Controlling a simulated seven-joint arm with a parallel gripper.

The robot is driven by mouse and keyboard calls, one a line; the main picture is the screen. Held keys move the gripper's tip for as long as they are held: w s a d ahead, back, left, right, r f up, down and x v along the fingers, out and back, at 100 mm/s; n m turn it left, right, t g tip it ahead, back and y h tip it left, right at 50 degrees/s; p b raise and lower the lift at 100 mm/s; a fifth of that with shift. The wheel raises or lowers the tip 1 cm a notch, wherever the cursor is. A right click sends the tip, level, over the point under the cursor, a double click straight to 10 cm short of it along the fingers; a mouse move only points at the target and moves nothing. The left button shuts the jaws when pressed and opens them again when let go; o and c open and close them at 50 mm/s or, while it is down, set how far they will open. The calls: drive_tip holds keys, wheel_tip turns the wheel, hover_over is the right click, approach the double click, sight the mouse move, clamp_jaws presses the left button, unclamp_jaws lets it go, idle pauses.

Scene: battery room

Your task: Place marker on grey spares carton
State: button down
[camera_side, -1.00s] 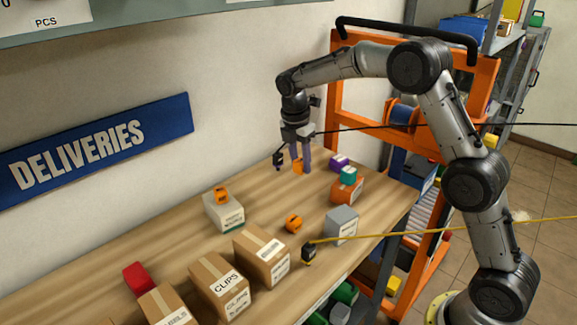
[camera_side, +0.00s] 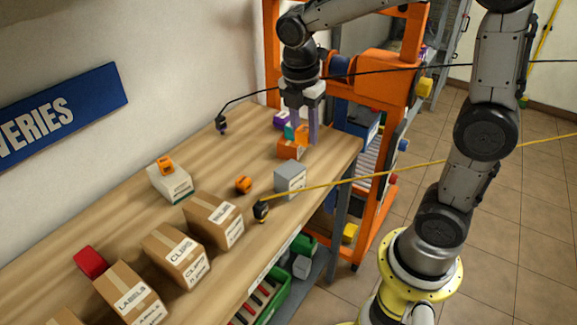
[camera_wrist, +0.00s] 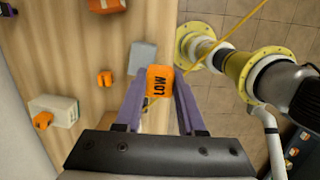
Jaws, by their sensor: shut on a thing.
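My gripper (camera_side: 302,138) is shut on an orange marker, which shows in the wrist view with the word LOW (camera_wrist: 159,80) between the purple fingers. In the side view the held marker is hard to separate from the orange carton (camera_side: 288,152) behind it. The grey carton (camera_side: 290,178) stands on the bench, nearer the front edge than my gripper. In the wrist view the grey carton (camera_wrist: 142,56) lies just beyond the held marker, which overlaps it in the picture. The visible part of its top looks bare.
A loose orange marker (camera_side: 243,185) lies on the bench; another (camera_side: 166,166) sits on an off-white carton (camera_side: 172,187). A teal item (camera_side: 290,130) and a purple item (camera_side: 281,119) are near the fingers. Brown cartons (camera_side: 214,219) line the front. A yellow cord (camera_side: 350,178) crosses by the grey carton.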

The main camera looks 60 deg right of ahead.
drive_tip(key=s+a+r, duration=0.2)
drive_tip(key=s+r, duration=0.2)
drive_tip(key=s, duration=0.6)
drive_tip(key=w+f, duration=0.1)
drive_tip(key=w, duration=0.2)
drive_tip(key=w+d+f, duration=0.1)
drive_tip(key=w, duration=0.2)
drive_tip(key=w+f, duration=0.2)
drive_tip(key=w, duration=0.1)
drive_tip(key=shift+d+f, duration=0.1)
drive_tip(key=shift+d, duration=0.1)
hover_over(291, 167)
drive_tip(key=f, duration=0.4)
drive_tip(key=shift+s+a+f, duration=0.3)
drive_tip(key=shift+s+a, duration=0.05)
drive_tip(key=shift+s, duration=0.05)
drive_tip(key=shift+w+f, duration=0.2)
drive_tip(key=shift+f, duration=0.8)
drive_tip(key=shift+w+f, duration=0.15)
drive_tip(key=shift+f, duration=0.8)
drive_tip(key=shift+f, duration=0.15)
drive_tip(key=c, duration=0.5)
unclamp_jaws()
